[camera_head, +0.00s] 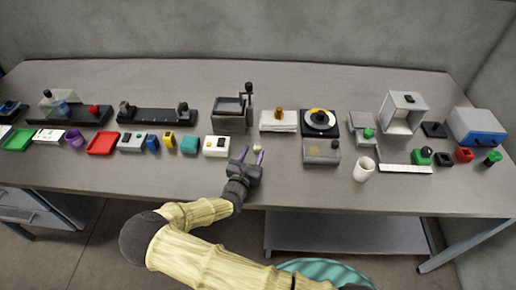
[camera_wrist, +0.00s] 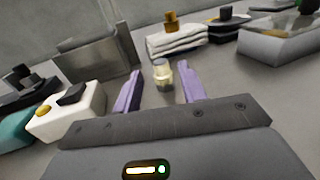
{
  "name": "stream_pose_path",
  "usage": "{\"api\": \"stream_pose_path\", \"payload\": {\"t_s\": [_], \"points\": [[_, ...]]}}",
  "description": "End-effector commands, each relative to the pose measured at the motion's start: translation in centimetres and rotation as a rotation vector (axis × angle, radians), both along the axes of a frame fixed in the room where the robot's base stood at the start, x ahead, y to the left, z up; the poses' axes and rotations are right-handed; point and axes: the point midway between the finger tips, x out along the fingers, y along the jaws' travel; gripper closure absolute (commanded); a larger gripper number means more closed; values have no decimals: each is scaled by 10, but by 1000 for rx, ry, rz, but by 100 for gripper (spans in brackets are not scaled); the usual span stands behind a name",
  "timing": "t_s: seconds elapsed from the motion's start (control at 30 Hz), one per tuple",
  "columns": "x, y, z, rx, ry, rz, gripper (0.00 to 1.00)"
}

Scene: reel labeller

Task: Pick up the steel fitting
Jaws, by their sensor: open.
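The steel fitting (camera_wrist: 162,73) appears in the wrist view as a small, shiny, pale cylinder with a yellowish lower part, standing on the table just beyond and between my fingertips. In the head view it is a small pale spot (camera_head: 257,148) by the fingertips. My gripper (camera_head: 252,154) is open, with its two purple fingers spread apart. It also shows in the wrist view (camera_wrist: 159,72), with nothing held between the fingers. Whether a finger touches the fitting cannot be told.
A white box with buttons (camera_head: 216,146) stands left of my gripper. A grey open box (camera_head: 230,114) and a white stack (camera_head: 278,122) with an amber-topped piece stand behind. A grey translucent box (camera_head: 321,152) is to the right. The table's front strip is mostly clear.

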Motion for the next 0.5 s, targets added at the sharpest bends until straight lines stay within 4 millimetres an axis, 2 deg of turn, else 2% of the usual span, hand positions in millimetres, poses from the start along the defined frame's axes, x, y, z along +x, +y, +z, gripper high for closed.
{"api": "stream_pose_path", "payload": {"t_s": [0.2,0.3,0.5], "points": [[35,-12,2,1,-1,-2,59],[46,-15,1,0,0,-2,59],[51,-16,0,0,1,0,59]]}}
